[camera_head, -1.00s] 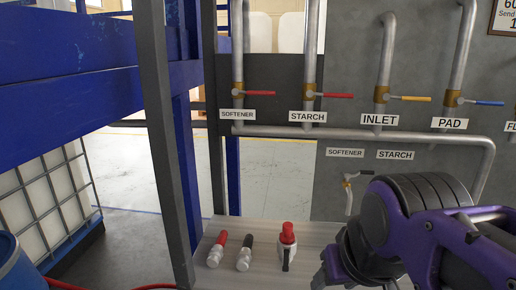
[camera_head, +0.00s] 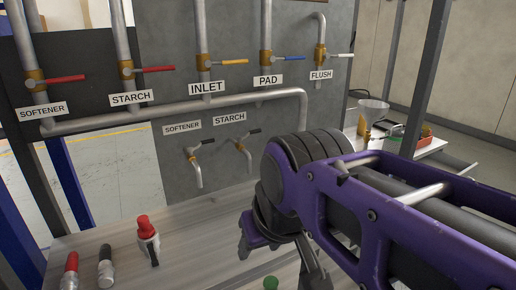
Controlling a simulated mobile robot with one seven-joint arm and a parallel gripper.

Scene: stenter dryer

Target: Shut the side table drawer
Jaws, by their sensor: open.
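A white side table (camera_head: 418,143) stands at the right, beyond my arm. Its drawer (camera_head: 450,160) appears to stick out toward the right front, so it looks open. My arm hides the lower part of the table and some of the drawer. My gripper (camera_head: 281,262) hangs over the grey bench in the foreground, well left of and apart from the side table. Its fingers point down and are spread, with nothing seen between them.
A pipe panel (camera_head: 232,90) with labelled valves stands behind. A dark post (camera_head: 425,75) rises near the side table.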

